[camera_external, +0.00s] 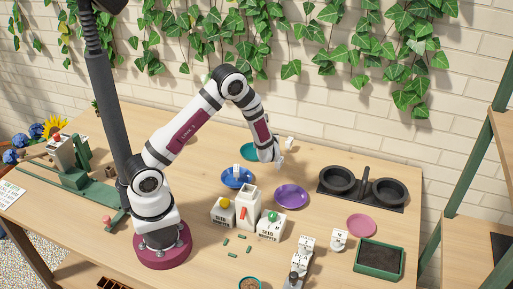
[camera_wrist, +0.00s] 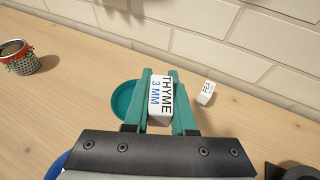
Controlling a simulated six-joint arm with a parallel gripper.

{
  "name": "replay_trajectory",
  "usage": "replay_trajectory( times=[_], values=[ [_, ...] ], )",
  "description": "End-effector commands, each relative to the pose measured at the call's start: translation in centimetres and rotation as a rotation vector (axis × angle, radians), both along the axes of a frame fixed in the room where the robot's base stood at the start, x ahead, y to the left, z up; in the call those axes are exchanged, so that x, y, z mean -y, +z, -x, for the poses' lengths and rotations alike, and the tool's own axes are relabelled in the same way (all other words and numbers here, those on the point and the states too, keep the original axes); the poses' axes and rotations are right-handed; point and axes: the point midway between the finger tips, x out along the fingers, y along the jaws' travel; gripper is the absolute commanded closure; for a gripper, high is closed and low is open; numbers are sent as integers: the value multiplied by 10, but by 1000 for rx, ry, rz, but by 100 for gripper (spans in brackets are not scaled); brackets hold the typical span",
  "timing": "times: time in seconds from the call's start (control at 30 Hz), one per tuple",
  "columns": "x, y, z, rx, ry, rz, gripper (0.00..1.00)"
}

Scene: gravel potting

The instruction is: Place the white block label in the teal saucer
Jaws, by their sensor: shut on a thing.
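My gripper (camera_wrist: 161,88) has teal fingers and is shut on a white block label (camera_wrist: 161,98) reading "THYME 3 MM". In the external view my gripper (camera_external: 279,160) is at the back of the table, right of the teal saucer (camera_external: 250,151). In the wrist view the teal saucer (camera_wrist: 121,103) lies just left of and below the held block, partly hidden by the left finger. The part of the saucer in sight looks empty. I cannot tell the block's exact height above the table.
Another white block (camera_wrist: 206,93), apparently marked "PEA", stands right of my gripper. A blue saucer (camera_external: 231,181) with a white block, a purple saucer (camera_external: 291,197) and seed hoppers (camera_external: 248,205) stand nearer. A red-rimmed pot (camera_wrist: 20,60) is at left. The wall is close behind.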

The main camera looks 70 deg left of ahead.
Motion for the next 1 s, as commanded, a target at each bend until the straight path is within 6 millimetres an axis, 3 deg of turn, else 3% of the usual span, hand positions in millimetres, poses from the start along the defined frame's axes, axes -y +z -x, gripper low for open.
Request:
replay_trajectory(
  times=[0.1,0.3,0.53,0.9,0.93,1.0],
  values=[
    [-40,-24,7,-4,10,2,100],
    [-78,-47,9,0,7,1,100],
    [-82,-86,9,-1,4,1,100],
    [-82,-92,9,0,4,0,100],
    [-82,-92,9,0,4,0,71],
    [-82,-92,9,1,5,0,58]
  ],
)
